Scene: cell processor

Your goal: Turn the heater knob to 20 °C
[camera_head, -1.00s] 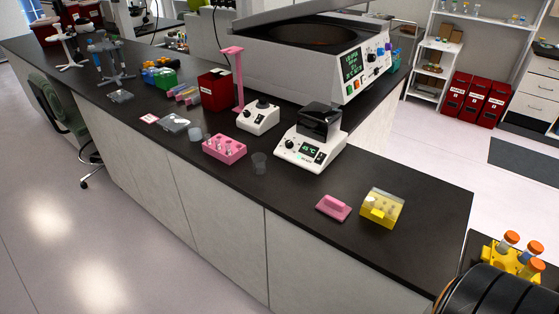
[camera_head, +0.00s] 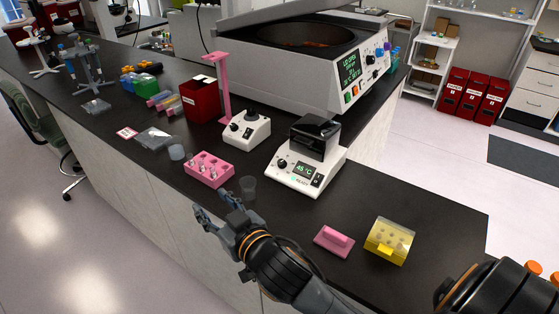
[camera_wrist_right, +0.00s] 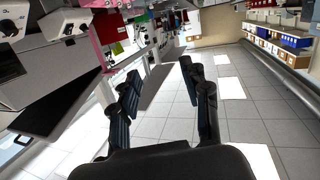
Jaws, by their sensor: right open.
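The heater (camera_head: 296,184) is a white box with a black block on top, standing on the dark counter. Its small green display (camera_head: 308,171) seems to read 45 °C. Its dark round knob (camera_head: 282,163) is on the sloped front, left of the display. My right gripper (camera_head: 215,205) is open and empty at the counter's front edge, left of and nearer than the heater, apart from it. In the right wrist view its open fingers (camera_wrist_right: 160,78) have only floor between them.
A pink tube rack (camera_head: 207,171) and a clear cup (camera_head: 248,187) stand close beyond the right gripper. A white mixer (camera_head: 247,132) is left of the heater. A pink block (camera_head: 334,241) and yellow box (camera_head: 390,243) lie to the right. A large centrifuge (camera_head: 300,65) stands behind.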

